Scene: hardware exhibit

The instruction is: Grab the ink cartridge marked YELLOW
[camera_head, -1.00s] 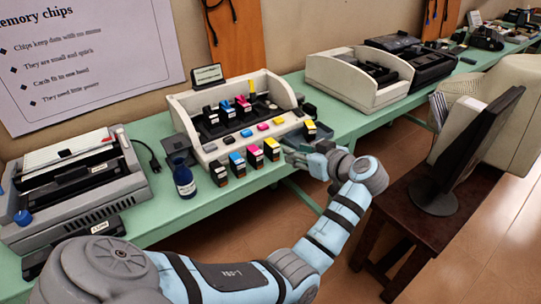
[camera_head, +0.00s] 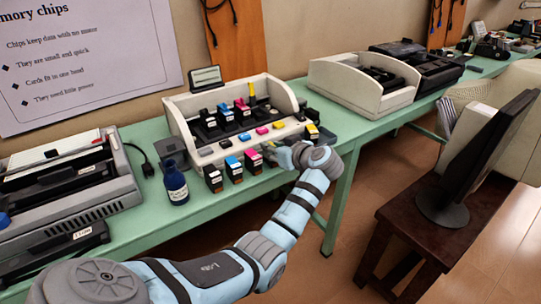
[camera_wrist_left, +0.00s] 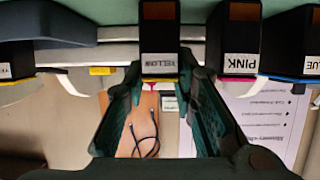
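The ink cartridge marked YELLOW (camera_wrist_left: 160,40) is dark with a pale label. In the left wrist view it stands between the fingertips of my left gripper (camera_wrist_left: 165,80), which are open on either side, with a gap showing at the right. In the head view my left gripper (camera_head: 268,153) is at the right end of the front row and hides most of that cartridge. The PINK cartridge (camera_wrist_left: 240,40) is close beside it; it also shows in the head view (camera_head: 253,162). My right gripper is not in view.
A blue cartridge (camera_head: 233,170) and a black one (camera_head: 213,179) continue the row leftward. Behind is a cream printer (camera_head: 188,125) with more cartridges. Another yellow-marked cartridge (camera_head: 311,131) stands to the right. A dark blue bottle (camera_head: 176,187) is at the left on the green table (camera_head: 150,222).

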